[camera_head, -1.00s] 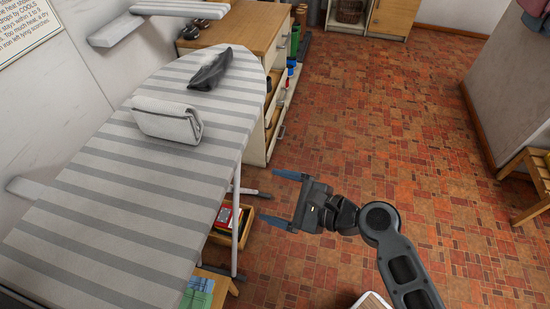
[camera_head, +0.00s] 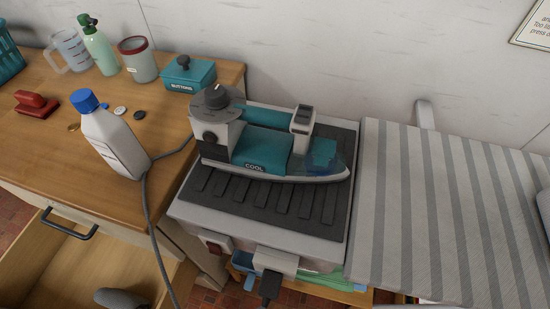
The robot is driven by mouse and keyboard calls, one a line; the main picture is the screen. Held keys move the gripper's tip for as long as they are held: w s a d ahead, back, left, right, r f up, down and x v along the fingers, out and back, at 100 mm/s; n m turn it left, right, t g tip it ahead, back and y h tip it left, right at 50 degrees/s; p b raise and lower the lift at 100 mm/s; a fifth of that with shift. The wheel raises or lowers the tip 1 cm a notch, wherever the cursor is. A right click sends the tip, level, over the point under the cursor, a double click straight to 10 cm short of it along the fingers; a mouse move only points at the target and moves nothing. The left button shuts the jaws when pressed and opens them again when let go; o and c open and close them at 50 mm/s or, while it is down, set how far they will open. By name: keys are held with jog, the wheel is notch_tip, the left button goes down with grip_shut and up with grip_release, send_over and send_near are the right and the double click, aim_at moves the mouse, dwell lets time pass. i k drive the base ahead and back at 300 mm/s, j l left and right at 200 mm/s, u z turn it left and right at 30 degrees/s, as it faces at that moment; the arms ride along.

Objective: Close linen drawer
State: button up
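An open wooden drawer (camera_head: 50,270) juts out at the lower left, below the counter. Its bottom and left parts run out of the picture, and I see no label on it. A rounded grey object (camera_head: 120,298) shows in it at the bottom edge; I cannot tell what it is. Above the open drawer is a pale drawer front with a dark bar handle (camera_head: 70,225), which looks shut. My gripper is not in view.
A teal iron (camera_head: 265,150) rests on a ribbed stand (camera_head: 330,220), its cord hanging down past the drawer. A white bottle (camera_head: 112,145) and a red-handled item (camera_head: 35,103) stand on the counter (camera_head: 30,145). The striped ironing board (camera_head: 440,210) is at right.

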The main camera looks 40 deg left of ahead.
aim_at(46, 267)
jog(key=u, duration=1.95)
jog(key=k+l+u, duration=0.1)
jog(key=u, duration=0.25)
jog(key=k+u, duration=0.2)
jog(key=u, duration=0.15)
jog(key=k+u, duration=0.2)
jog(key=u, duration=0.15)
jog(key=j+z, duration=0.2)
jog(key=j, duration=0.25)
jog(key=i, duration=0.05)
